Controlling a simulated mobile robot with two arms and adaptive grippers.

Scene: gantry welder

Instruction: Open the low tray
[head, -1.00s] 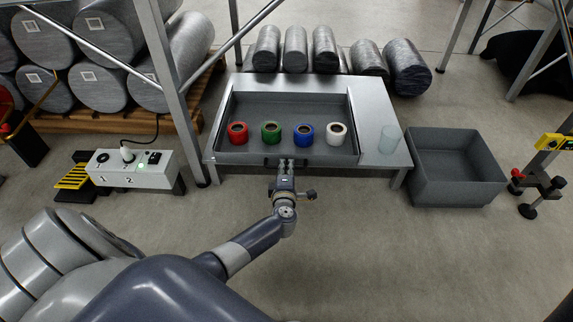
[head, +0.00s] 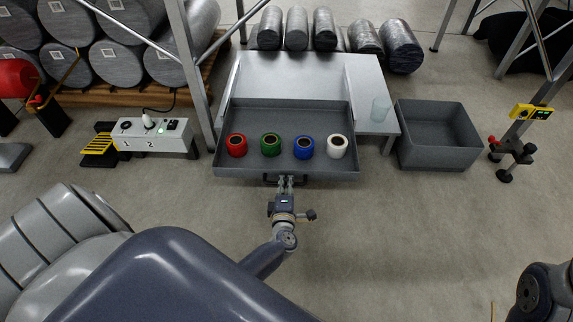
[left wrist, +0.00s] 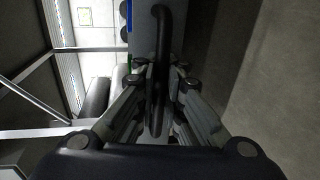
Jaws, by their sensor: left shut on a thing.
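The low tray (head: 232,115) is a dark grey drawer, pulled out toward me from the silver bench (head: 300,75). Four-sided and shallow, it carries a red roll (head: 237,145), a green roll (head: 270,145), a blue roll (head: 304,147) and a white roll (head: 337,147) in a row near its front. A dark handle (head: 268,179) sits on its front face. My left gripper (head: 285,183) is shut on this handle. In the left wrist view the handle (left wrist: 158,70) runs between the fingers (left wrist: 157,95). A dark part of my right arm shows at the lower right; its gripper is out of view.
An empty grey bin (head: 438,135) is on the floor to the right. A white control box (head: 150,137) and a metal frame post (head: 190,70) stand left. Floor in front of the tray is clear.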

